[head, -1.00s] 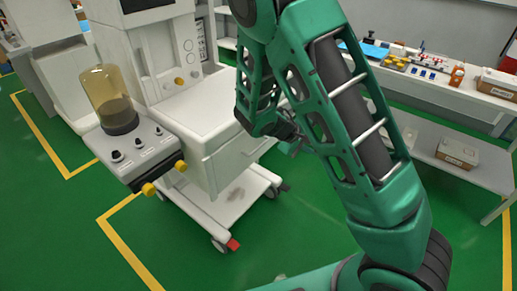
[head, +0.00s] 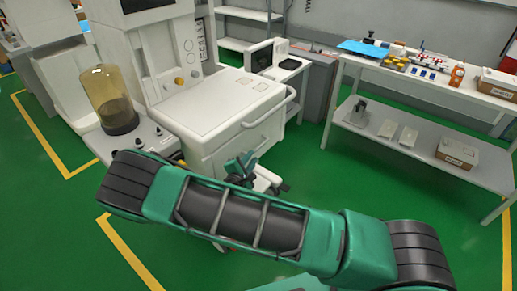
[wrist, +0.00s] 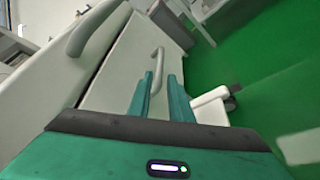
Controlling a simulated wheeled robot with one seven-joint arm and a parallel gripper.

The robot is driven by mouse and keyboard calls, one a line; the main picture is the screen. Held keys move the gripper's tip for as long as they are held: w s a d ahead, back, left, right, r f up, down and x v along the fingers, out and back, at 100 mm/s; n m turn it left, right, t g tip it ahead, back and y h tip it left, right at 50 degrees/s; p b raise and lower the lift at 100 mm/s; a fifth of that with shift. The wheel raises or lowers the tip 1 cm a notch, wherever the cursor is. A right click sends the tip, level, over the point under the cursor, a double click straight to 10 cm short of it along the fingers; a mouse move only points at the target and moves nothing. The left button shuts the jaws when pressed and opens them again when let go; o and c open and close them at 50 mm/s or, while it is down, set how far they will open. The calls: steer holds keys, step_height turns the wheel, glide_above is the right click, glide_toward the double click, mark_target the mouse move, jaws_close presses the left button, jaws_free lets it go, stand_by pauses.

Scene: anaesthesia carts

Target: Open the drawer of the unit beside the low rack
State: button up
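The white anaesthesia unit (head: 205,110) stands at centre left in the head view, with a curved rail (head: 272,112) along its worktop edge. Its drawer front (head: 215,155) is below the worktop and looks closed. My arm hides its lower part. In the wrist view, the drawer front (wrist: 120,70) carries a pale upright-looking bar handle (wrist: 157,62). My gripper (wrist: 159,78) is open, its two green fingers pointing at the front. The handle appears between the fingers; I cannot tell whether it is touched. In the head view, my gripper (head: 240,166) is partly hidden at the unit's front.
A long table (head: 420,85) with a lower shelf (head: 405,140) holding boxes stands at the right. A grey open rack (head: 238,44) is behind the unit. A glass canister (head: 112,100) stands on the unit's left side. Green floor (head: 335,185) is clear between unit and table.

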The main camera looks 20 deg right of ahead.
mark_target(259, 146)
steer(key=x, duration=1)
steer(key=shift+d+f, duration=0.1)
jaws_close()
